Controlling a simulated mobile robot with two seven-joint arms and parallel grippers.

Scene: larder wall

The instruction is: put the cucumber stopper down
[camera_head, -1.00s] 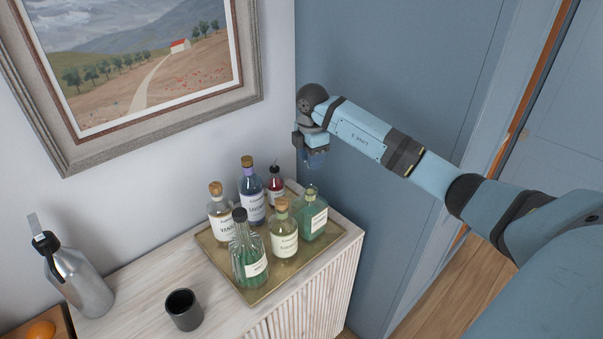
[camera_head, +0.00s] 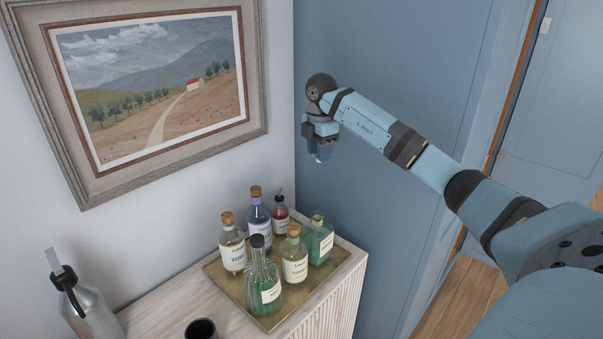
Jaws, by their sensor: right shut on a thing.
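My right gripper (camera_head: 321,154) is shut, pointing down above the back right of the cabinet, in front of the blue wall panel. The thing in its jaws is too small and too hidden by the fingers to make out; no cucumber stopper shows clearly. Below it, clearly apart, a green bottle (camera_head: 319,241) with an open neck and no visible stopper stands on a brass tray (camera_head: 225,280). My left gripper is not in view.
Several stoppered bottles crowd the tray, including a dark-capped ribbed one (camera_head: 263,275) and a purple one (camera_head: 259,215). A dark cup (camera_head: 201,330) and steel flask (camera_head: 92,312) stand left on the pale cabinet (camera_head: 155,310). A framed painting (camera_head: 160,90) hangs behind.

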